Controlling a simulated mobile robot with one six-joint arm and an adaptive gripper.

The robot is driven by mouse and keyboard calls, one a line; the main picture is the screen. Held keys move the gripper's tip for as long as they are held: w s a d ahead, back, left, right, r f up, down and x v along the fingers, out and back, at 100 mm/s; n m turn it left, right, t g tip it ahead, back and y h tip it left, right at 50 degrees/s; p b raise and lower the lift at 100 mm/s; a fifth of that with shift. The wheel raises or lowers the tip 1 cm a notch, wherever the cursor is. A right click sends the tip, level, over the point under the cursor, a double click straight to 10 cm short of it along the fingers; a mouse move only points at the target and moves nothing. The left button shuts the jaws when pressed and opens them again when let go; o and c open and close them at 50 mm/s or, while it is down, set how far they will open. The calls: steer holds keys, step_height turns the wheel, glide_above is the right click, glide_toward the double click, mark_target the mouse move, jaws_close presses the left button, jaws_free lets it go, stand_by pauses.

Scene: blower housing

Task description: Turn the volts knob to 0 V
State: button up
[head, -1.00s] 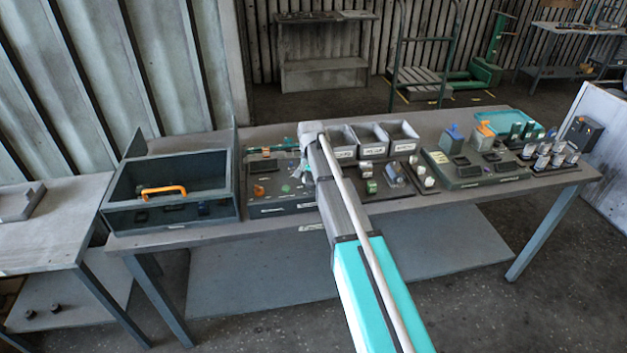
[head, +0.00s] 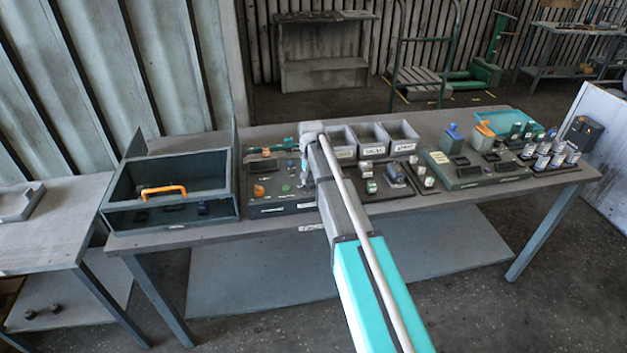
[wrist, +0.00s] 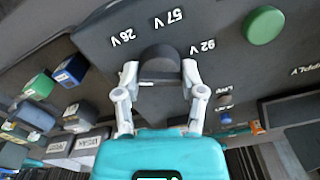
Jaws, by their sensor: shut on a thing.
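The volts knob (wrist: 160,56) is a dark, rounded knob on a dark grey panel (wrist: 110,38) in the wrist view. Upside-down white marks 26 V, 57 V and 92 V stand around its far side. No 0 V mark shows. My gripper (wrist: 159,70) has its two pale fingers on either side of the knob, shut on it. Which mark the knob points to cannot be told. In the head view the same panel (head: 283,208) lies on the bench, and my arm hides the knob.
A green button (wrist: 263,25) sits beside the knob. A dark open box with an orange handle (head: 163,190) stands left of the panel. Grey bins (head: 372,139) stand behind, with small parts (head: 370,186) to the right. The bench's front strip is mostly clear.

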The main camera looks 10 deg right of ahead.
steer(key=shift+s+n, duration=0.2)
steer(key=shift+n, duration=0.5)
stand_by(1.3)
steer(key=o, duration=1)
steer(key=shift+o, duration=0.8)
steer(key=shift+w, duration=0.1)
